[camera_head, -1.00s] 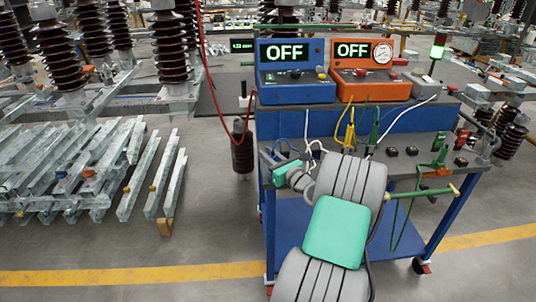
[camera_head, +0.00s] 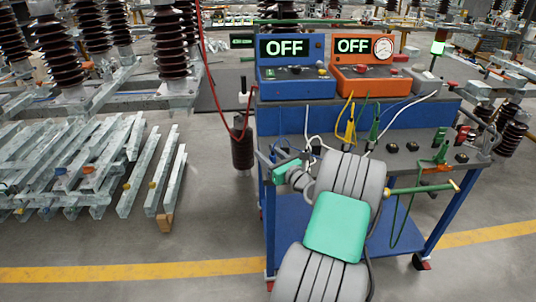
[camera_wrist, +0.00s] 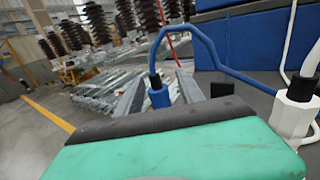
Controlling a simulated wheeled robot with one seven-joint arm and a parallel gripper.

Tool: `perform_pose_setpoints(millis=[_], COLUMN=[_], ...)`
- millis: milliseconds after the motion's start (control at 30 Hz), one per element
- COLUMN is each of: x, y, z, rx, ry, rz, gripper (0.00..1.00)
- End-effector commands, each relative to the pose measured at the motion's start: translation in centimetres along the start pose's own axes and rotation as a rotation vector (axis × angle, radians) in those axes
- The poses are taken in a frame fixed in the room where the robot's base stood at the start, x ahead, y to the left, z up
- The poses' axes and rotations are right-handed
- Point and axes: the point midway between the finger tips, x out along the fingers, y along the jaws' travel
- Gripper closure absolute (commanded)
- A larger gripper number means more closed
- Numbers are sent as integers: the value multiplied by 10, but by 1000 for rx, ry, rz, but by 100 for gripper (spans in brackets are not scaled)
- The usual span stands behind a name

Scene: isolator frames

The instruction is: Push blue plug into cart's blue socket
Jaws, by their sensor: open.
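In the wrist view the blue plug (camera_wrist: 158,97), with a black collar and a blue cable looping up and right, stands between the two grey fingers of my gripper (camera_wrist: 160,77). The fingers are apart. I cannot tell whether either touches the plug. Its lower end is hidden behind the teal and black wrist housing, so I cannot tell whether it sits in a socket. The cart (camera_head: 425,160) shows in the head view, with my arm over its left front. The blue socket cannot be made out. My gripper is over the cart's left front corner there, mostly hidden.
A white plug (camera_wrist: 298,106) stands at the right in the wrist view. Yellow (camera_head: 350,128) and green (camera_head: 374,130) plugs stand close beyond my arm. Blue (camera_head: 290,82) and orange (camera_head: 365,80) boxes reading OFF stand at the cart's back.

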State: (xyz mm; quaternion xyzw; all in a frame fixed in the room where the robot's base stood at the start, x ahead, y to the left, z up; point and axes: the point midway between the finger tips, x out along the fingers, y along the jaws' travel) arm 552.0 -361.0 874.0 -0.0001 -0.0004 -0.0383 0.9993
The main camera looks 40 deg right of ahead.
Motion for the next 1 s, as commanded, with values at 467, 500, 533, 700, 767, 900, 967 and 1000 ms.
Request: perform_pose_setpoints(millis=[467,500,533,700,767,900,967,1000], x=[-57,-64,-68,-79,-78,-78,-78,-78], y=[-2,-2,-2,0,0,0,0,0], z=[0,0,0,0,0,0,0,0], rx=[2,1,1,0,0,0,0,0], ry=[1,1,1,0,0,0,0,0], rz=[-5,-5,-3,0,1,1,1,0], gripper=[55,55,55,55,55,55,55,55])
